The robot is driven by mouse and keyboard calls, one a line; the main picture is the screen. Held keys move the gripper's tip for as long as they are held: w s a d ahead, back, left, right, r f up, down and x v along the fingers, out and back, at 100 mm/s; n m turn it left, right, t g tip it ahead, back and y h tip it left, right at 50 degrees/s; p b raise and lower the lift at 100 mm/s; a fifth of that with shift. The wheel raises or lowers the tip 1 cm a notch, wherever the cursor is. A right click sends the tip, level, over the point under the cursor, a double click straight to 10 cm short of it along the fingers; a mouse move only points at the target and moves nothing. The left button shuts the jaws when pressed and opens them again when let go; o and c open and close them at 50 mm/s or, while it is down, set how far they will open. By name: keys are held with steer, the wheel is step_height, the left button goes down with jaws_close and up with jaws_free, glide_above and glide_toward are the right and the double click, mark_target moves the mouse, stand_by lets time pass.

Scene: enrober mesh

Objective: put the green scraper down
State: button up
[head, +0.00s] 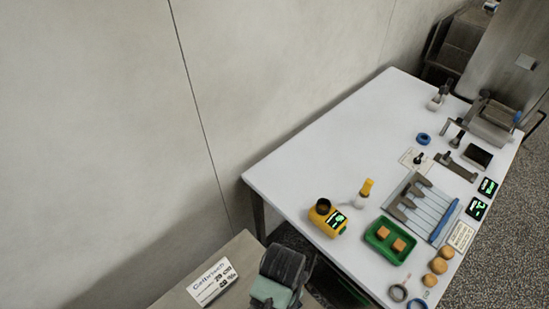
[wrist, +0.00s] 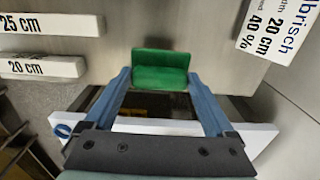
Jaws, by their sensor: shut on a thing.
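The green scraper (wrist: 160,78) is held between the blue fingertips of my gripper (wrist: 160,72) in the wrist view. Its broad green face shows, and the fingers press on its two sides. A grey metal surface lies beyond it; I cannot tell whether the scraper touches that surface. In the head view my dark arm end (head: 283,268) is at the bottom middle, left of the white table, and the scraper cannot be made out clearly there.
The white table (head: 310,150) holds a yellow device (head: 327,218), a green tray (head: 373,249) with orange-brown blocks, a rack of flat tools (head: 422,210) and several balls. Labels reading 25 cm (wrist: 50,24) and 20 cm (wrist: 42,67) show in the wrist view.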

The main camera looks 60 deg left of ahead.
steer(key=shift+s+f, duration=0.1)
steer(key=shift+f, duration=0.45)
steer(key=shift+s+a+f, duration=0.1)
steer(key=shift+s+f, duration=0.05)
steer(key=shift+f, duration=0.1)
step_height(320, 180, down, 4)
steer(key=shift+f, duration=0.15)
steer(key=shift+f, duration=0.15)
steer(key=o, duration=1.3)
steer(key=shift+c, duration=0.2)
step_height(320, 180, up, 12)
steer(key=shift+r, duration=0.25)
